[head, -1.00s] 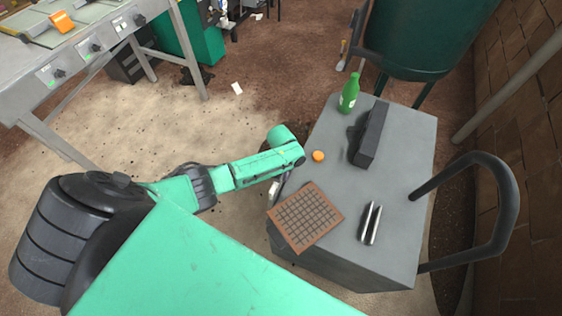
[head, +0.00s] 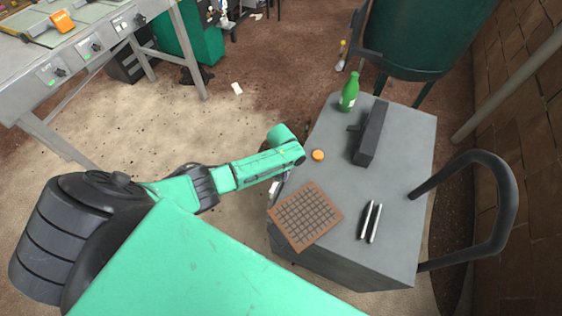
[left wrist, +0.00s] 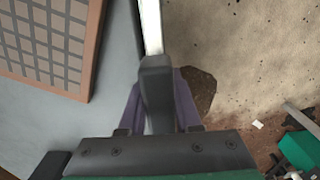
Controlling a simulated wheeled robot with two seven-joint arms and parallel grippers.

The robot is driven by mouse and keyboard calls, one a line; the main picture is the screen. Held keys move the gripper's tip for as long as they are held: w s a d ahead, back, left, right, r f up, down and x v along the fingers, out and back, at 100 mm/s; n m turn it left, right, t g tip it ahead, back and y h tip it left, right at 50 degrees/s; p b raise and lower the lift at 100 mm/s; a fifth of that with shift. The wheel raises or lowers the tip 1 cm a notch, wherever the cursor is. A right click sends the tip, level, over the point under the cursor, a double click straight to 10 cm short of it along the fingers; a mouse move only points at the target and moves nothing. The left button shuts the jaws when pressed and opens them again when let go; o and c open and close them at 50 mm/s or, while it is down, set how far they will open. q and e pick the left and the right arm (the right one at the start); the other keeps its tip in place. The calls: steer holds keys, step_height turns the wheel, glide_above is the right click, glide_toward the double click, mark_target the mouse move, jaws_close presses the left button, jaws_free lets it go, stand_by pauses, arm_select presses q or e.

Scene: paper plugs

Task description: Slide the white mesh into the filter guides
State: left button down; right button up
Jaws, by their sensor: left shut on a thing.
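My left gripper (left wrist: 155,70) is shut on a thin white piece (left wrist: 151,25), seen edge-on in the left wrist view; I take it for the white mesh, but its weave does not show. In the head view a small whitish bit (head: 274,187) shows below my left forearm at the cart's left edge, and the gripper itself is mostly hidden there. Two parallel silver bars (head: 370,221), perhaps the filter guides, lie on the cart top to the right. A brown-framed grid panel (head: 305,216) lies flat nearer; it also shows in the left wrist view (left wrist: 50,40). My right gripper is out of view.
The grey cart (head: 405,190) also carries a green bottle (head: 349,93), a long dark block (head: 371,135) and an orange round thing (head: 318,155). A black handle (head: 505,200) rises at its right. The cart top between the block and bars is clear.

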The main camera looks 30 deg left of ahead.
arm_select(q)
steer(key=shift+s+f, duration=0.15)
steer(key=shift+s, duration=0.05)
steer(key=shift+p, duration=0.35)
steer(key=c, duration=0.5)
jaws_free()
steer(key=shift+w, duration=0.1)
step_height(320, 180, up, 6)
steer(key=p, duration=0.5)
steer(key=shift+w+p, duration=0.1)
steer(key=shift+p, duration=0.3)
steer(key=shift+f, duration=0.1)
